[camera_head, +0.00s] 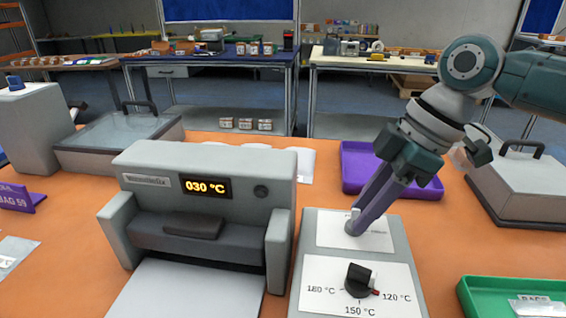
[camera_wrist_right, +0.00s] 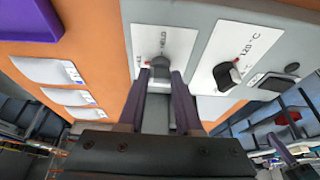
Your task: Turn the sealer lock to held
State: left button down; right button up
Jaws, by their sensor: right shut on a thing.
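The grey sealer (camera_head: 222,160) stands on the orange bench, and its display reads 030 °C. Beside it is a grey control box (camera_head: 310,226) with two white label plates. The small grey lock knob (camera_wrist_right: 159,66) is on the upper plate; the word HELD shows next to it in the right wrist view. A red mark is at the knob's left there; its exact angle is hard to tell. My right gripper (camera_head: 356,222) is shut on the lock knob, fingers slanting down from the upper right; its fingertips also show in the right wrist view (camera_wrist_right: 160,80). My left gripper is not in view.
A black temperature dial (camera_head: 358,281) sits nearer on the same box, its red pointer towards 120 °C. A purple tray (camera_head: 352,165) lies behind the box, a green tray (camera_head: 476,296) at front right. Lidded grey units stand left (camera_head: 112,140) and right (camera_head: 518,180).

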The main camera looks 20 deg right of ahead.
grip_shut()
jog(key=shift+r, duration=0.1)
